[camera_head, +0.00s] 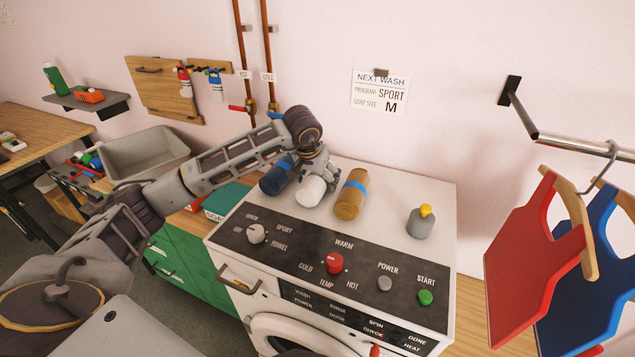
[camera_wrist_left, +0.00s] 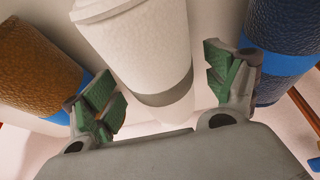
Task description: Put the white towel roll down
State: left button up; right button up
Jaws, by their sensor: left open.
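The white towel roll (camera_head: 309,190) rests on top of the washing machine (camera_head: 440,240), between a blue roll (camera_head: 277,177) and a brown roll (camera_head: 352,194). My left gripper (camera_head: 317,170) is over the far end of the white roll. In the left wrist view the white roll (camera_wrist_left: 148,45), with a grey band, lies between the open fingers of the left gripper (camera_wrist_left: 160,90). Gaps show between its green pads and the roll. The brown roll (camera_wrist_left: 35,65) and the blue roll (camera_wrist_left: 283,45) flank the fingers. My right gripper is not in view.
A grey bottle with a yellow cap (camera_head: 421,222) stands right of the rolls, with free machine top between. Control knobs line the front panel. Red (camera_head: 535,265) and blue (camera_head: 600,270) aprons hang at the right. A grey basin (camera_head: 145,155) is at the left.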

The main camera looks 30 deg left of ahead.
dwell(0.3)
pick_arm(q)
jog(key=c, duration=1.3)
jog(key=shift+r, duration=0.2)
jog(key=shift+r, duration=0.8)
notch_tip(320, 180, up, 6)
jog(key=shift+f+b, duration=0.1)
jog(key=shift+b, duration=0.6)
jog(key=shift+r, duration=1.15)
